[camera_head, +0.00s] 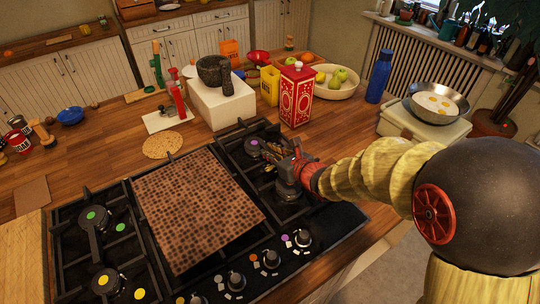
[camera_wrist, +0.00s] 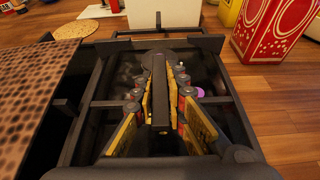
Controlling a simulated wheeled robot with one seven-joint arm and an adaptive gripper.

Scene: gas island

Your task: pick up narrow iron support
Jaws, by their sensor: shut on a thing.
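The narrow iron support (camera_head: 236,137) is a black grate over the right-hand burners of the gas hob. In the wrist view its dark frame (camera_wrist: 88,105) surrounds my gripper, and one of its bars (camera_wrist: 159,75) runs up between the fingers. My gripper (camera_head: 276,150) reaches in from the right, low over the hob. In the wrist view its yellow-padded fingers (camera_wrist: 161,102) are shut on that bar, one on each side. The arm and gripper hide part of the support in the head view. I cannot tell whether the support is lifted.
A brown speckled board (camera_head: 198,208) covers the hob's middle, left of the support. Knobs (camera_head: 271,259) line the front edge. A red tin (camera_head: 297,94), a white block with a mortar (camera_head: 220,103) and a round mat (camera_head: 162,145) stand behind. Counter right of the hob is clear.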

